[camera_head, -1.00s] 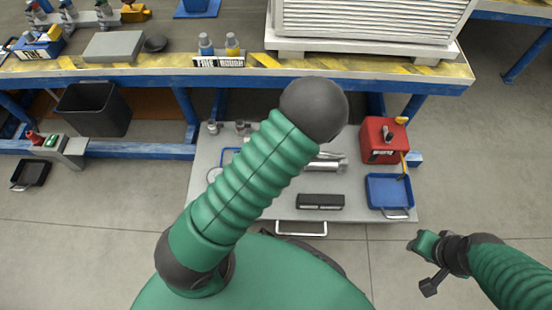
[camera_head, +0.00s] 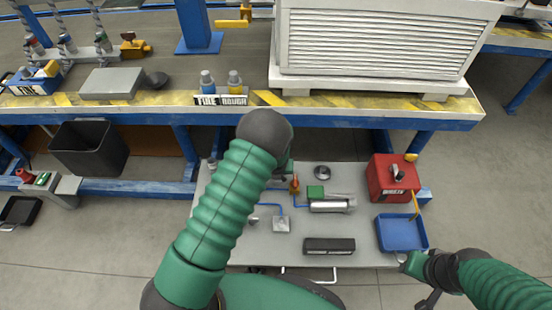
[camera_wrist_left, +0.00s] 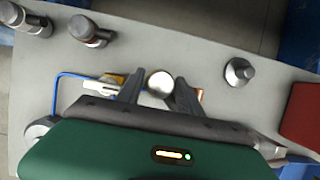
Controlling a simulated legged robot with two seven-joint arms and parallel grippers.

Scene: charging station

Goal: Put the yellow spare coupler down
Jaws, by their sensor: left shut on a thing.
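In the left wrist view my left gripper (camera_wrist_left: 160,92) is shut on what I take to be the yellow spare coupler (camera_wrist_left: 160,83). Its round silver end shows between the fingers, and small tan edges show beside them; the rest is hidden. The grey cart top (camera_wrist_left: 205,50) lies below; I cannot tell whether the coupler touches it. In the head view my left arm covers most of that gripper, and an orange-yellow piece (camera_head: 294,184) shows just right of the arm. My right gripper (camera_head: 412,266) is by the cart's front right corner; its fingers are unclear.
The cart holds a red box (camera_head: 390,180), a blue tray (camera_head: 401,233), a black case (camera_head: 329,246), a silver cylinder (camera_head: 330,206) and a round metal piece (camera_head: 322,172). A blue-edged workbench (camera_head: 330,118) stands behind. Cart top between the cylinder and black case is bare.

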